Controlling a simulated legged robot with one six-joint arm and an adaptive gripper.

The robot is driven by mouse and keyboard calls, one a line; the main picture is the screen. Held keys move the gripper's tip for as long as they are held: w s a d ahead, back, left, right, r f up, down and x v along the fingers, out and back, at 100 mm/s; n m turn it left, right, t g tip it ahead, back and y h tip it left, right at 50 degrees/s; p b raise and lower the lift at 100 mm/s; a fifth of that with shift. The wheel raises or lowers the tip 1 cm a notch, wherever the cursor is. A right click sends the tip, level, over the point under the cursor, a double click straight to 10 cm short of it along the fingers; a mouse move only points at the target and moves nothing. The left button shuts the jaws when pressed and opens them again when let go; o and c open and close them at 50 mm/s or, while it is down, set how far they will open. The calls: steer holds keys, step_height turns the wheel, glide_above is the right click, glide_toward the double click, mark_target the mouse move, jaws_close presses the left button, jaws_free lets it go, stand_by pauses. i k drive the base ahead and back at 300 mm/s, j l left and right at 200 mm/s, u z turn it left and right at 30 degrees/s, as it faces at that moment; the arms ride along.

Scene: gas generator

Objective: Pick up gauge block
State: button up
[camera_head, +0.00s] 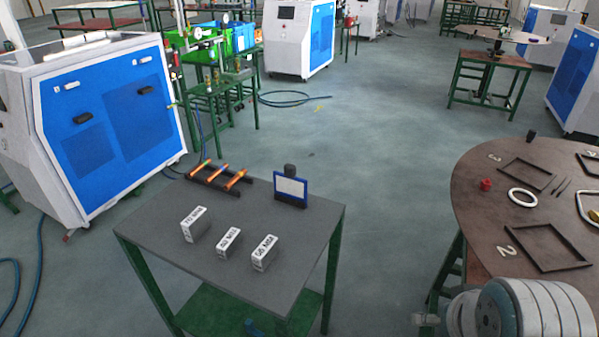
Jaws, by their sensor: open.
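Three silver-grey gauge blocks with dark lettering on their tops stand apart on a dark grey table in the camera_head view. The left block (195,224) is the largest. The middle block (229,242) and the right block (264,253) are smaller and stand nearer the table's front. The lettering is too small to read surely. The table top (175,250) is bare around the blocks. My gripper is not in view. Only a rounded white and grey part of my arm shows at the bottom right, over the round table's near edge, well away from the blocks.
A rack with orange-coloured rods (218,173) and a blue-framed panel (291,189) stand at the table's back edge. A round brown table (480,205) with dark frames and a white ring (522,198) is at right. Open floor (385,180) lies between the tables.

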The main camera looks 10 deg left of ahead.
mark_target(265, 253)
steer(key=z, duration=0.4)
steer(key=l+z, duration=0.15)
steer(key=z, duration=0.25)
steer(key=i+z, duration=0.1)
steer(key=z, duration=0.75)
steer(key=i+l+z, duration=0.1)
steer(key=z, duration=0.3)
steer(key=k+j, duration=0.3)
steer(key=k, duration=0.2)
steer(key=k+j, duration=0.35)
steer(key=k, duration=0.15)
steer(key=k+j, duration=0.3)
steer(key=k, duration=0.2)
steer(key=k+j, duration=0.2)
steer(key=j, duration=0.2)
steer(key=k+j, duration=0.15)
steer(key=j, duration=0.2)
steer(key=k+j, duration=0.2)
steer(key=j, duration=0.2)
steer(key=k+j, duration=0.2)
steer(key=j, duration=0.2)
